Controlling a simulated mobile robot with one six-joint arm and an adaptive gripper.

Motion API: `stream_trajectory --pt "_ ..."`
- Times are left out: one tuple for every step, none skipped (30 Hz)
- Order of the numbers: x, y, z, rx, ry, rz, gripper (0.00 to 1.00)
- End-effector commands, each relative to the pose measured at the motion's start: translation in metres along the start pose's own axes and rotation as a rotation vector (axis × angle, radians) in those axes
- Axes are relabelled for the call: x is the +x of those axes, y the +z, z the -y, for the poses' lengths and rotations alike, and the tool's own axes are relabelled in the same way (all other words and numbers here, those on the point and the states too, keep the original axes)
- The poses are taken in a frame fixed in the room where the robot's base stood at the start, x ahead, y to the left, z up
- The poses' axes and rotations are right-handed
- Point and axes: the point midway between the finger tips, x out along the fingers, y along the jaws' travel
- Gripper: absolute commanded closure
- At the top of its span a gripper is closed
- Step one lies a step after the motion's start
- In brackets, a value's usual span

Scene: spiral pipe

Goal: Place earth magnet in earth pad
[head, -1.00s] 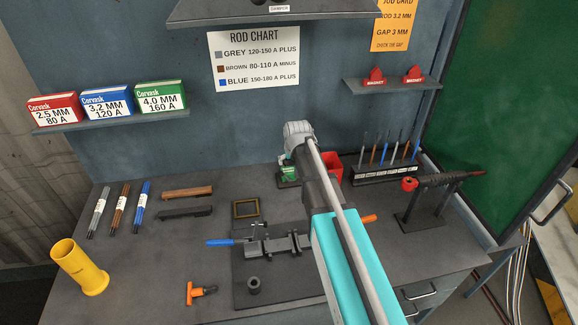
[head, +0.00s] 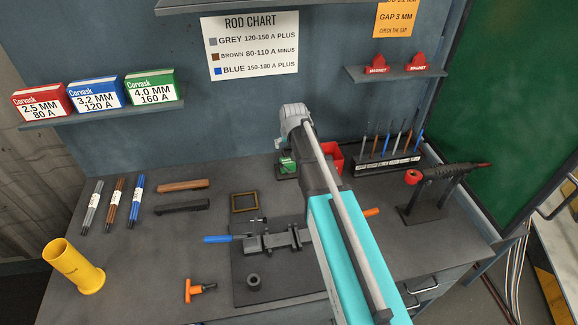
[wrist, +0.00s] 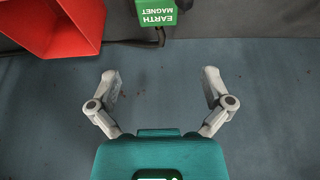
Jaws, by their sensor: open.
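The earth magnet (head: 287,164) is a small green block on a dark base, standing at the back of the bench near the wall. In the wrist view the earth magnet (wrist: 156,13) shows at the top edge, its label upside down and its upper part cut off. My gripper (wrist: 162,83) is open and empty, fingers spread, with the magnet beyond the fingertips. In the head view my arm hides most of the gripper. A square brass-edged frame (head: 233,203) lies flat on the bench in front of the magnet; it may be the earth pad, but no label is readable.
A red bin (head: 334,152) stands close right of the magnet; it also fills the wrist view's upper left (wrist: 60,25). A rod rack (head: 388,162) and torch stand (head: 420,200) are at the right. A clamp fixture (head: 275,240) lies in front of the frame.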

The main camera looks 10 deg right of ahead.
Motion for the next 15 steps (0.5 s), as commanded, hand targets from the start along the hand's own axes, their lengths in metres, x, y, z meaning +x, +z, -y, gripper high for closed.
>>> stream_trajectory --pt "0.004 0.0 0.0 0.0 0.0 0.0 0.0" --pt "0.006 0.001 0.0 0.0 0.0 0.0 0.0" --pt "0.009 0.001 0.0 0.0 0.0 0.0 0.0" --pt "0.011 0.001 -0.001 0.001 0.0 0.0 0.0" --pt "0.013 0.001 -0.001 0.001 0.0 0.0 0.0" --pt "0.016 0.001 -0.001 0.001 0.0 0.0 0.0" --pt "0.019 0.001 -0.001 0.001 0.0 0.0 0.0" --pt "0.022 0.001 -0.001 0.001 0.0 0.0 0.0" --pt "0.025 0.001 -0.001 0.001 0.0 0.0 0.0" --pt "0.028 0.001 -0.001 0.001 0.0 0.0 0.0" --pt "0.03 0.001 -0.001 0.001 0.0 0.0 0.0" --pt "0.034 0.001 -0.001 0.001 0.0 0.0 0.0" --pt "0.036 0.001 -0.001 0.001 0.0 0.0 0.0" --pt "0.038 0.001 -0.001 0.001 0.001 0.0 0.0" --pt "0.042 0.001 -0.001 0.001 0.001 0.0 0.0"
